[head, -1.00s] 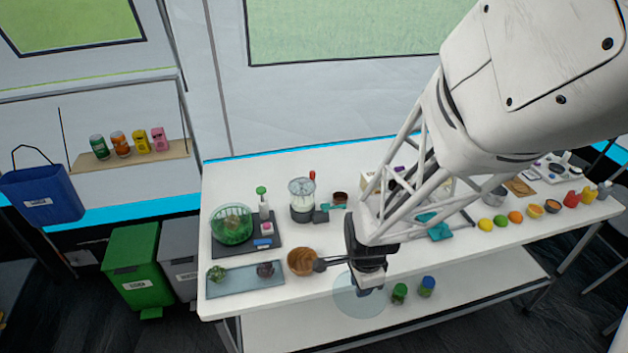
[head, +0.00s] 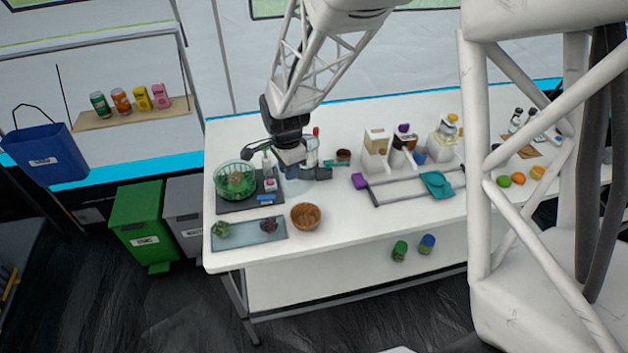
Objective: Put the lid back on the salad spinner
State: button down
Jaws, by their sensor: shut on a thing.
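The salad spinner (head: 236,180) is a green slatted basket with leafy contents showing through its open top. It stands on a dark mat at the left end of the table. My gripper (head: 291,158) is up and to the right of it, above the table, shut on the clear bluish lid (head: 297,182). The lid hangs under the jaws, apart from the spinner. It is faint, and its rim and the grip on it are hard to make out.
A small bottle (head: 267,165) and a pink-topped item (head: 270,185) stand right of the spinner. My gripper partly hides a clear appliance (head: 312,155). In front are a blue-grey tray (head: 250,233) and a brown bowl (head: 306,216). Dispensers (head: 377,150) stand farther right.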

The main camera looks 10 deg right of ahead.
jog(key=w+a+r+n, duration=0.1)
jog(key=w+a, duration=0.3)
jog(key=a, duration=0.3)
jog(key=w+a+r+n, duration=0.1)
jog(key=w+a+r, duration=0.1)
jog(key=w+a, duration=0.3)
jog(key=a, duration=0.2)
jog(key=shift+w+a+r, duration=0.25)
jog(key=shift+a, duration=0.15)
jog(key=shift+f, duration=0.1)
jog(key=shift+f, duration=3.1)
jog(key=shift+f, duration=0.2)
jog(key=shift+c, duration=2.2)
grip_release()
jog(key=shift+r, duration=0.25)
notch_tip(320, 180, up, 6)
jog(key=shift+r, duration=0.25)
